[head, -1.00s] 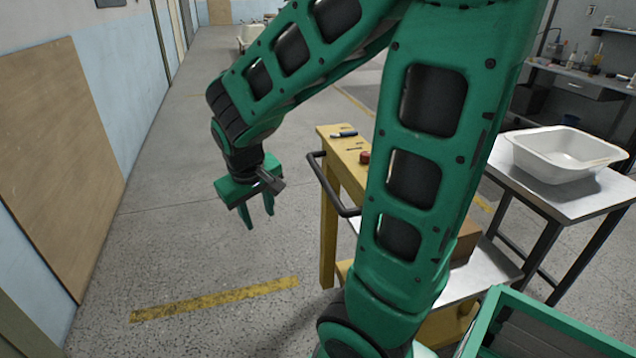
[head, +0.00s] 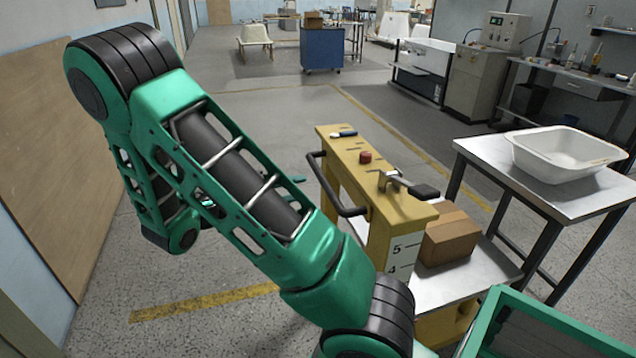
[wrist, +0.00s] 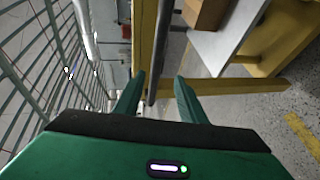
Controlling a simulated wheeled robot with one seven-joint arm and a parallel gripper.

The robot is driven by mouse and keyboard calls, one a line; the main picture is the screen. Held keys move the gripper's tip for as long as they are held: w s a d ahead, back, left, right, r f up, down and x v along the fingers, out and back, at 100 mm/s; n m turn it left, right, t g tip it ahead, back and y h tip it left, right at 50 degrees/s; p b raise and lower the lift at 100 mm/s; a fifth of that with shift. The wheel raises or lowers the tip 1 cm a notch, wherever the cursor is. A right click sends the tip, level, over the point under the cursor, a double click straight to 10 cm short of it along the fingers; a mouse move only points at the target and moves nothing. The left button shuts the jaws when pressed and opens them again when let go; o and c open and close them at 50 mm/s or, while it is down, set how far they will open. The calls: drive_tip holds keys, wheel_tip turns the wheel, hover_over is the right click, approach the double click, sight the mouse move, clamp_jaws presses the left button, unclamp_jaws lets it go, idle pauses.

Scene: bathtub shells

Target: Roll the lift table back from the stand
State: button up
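The lift table (head: 400,208) has a yellow upright, a dark push handle (head: 325,185) on its left side and a low metal platform (head: 480,272) bearing a brown carton (head: 450,238). The stand (head: 488,158), a grey-topped table with dark legs, is close by on the right; the gap between them is hard to judge. My gripper is mostly hidden behind my arm in the head view. In the wrist view my gripper (wrist: 158,95) is open, with a dark bar (wrist: 157,60), seemingly the handle, between its fingers. Contact cannot be told.
A white tub shell (head: 565,155) sits on the stand. A green-framed container (head: 500,318) is at the front right. A wooden panel (head: 45,165) is on the left wall. The floor left of the lift table is free, with a yellow line (head: 205,303).

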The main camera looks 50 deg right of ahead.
sight(322, 180)
drive_tip(key=x, duration=1)
drive_tip(key=shift+d+r, duration=0.2)
drive_tip(key=shift+d, duration=0.15)
drive_tip(key=shift+c, duration=0.2)
